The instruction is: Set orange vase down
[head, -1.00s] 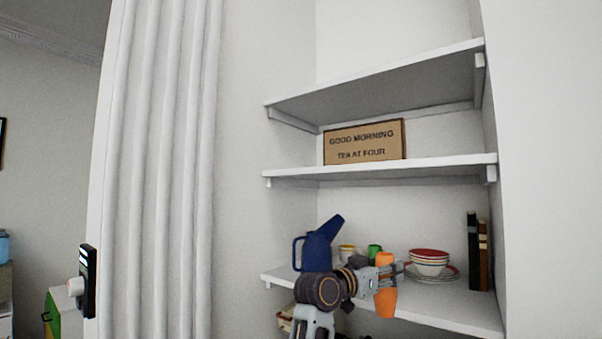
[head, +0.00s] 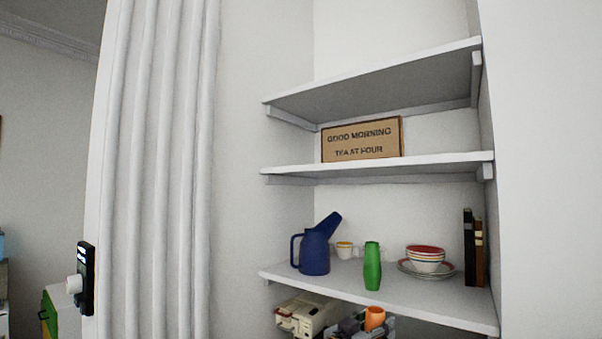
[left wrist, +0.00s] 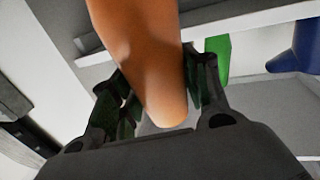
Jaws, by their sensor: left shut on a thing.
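The orange vase (head: 374,317) shows at the bottom of the head view, below and in front of the lowest visible shelf (head: 430,303). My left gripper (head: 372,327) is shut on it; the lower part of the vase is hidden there. In the left wrist view the vase (left wrist: 145,60) stands large between the two dark fingers (left wrist: 155,90), with the white shelf edge behind it. My right gripper is not in view.
On the lowest visible shelf stand a blue watering can (head: 315,250), a small striped cup (head: 344,250), a green vase (head: 372,266), stacked bowls on plates (head: 426,262) and dark books (head: 472,250). A beige object (head: 308,314) sits below. The shelf's front right is bare.

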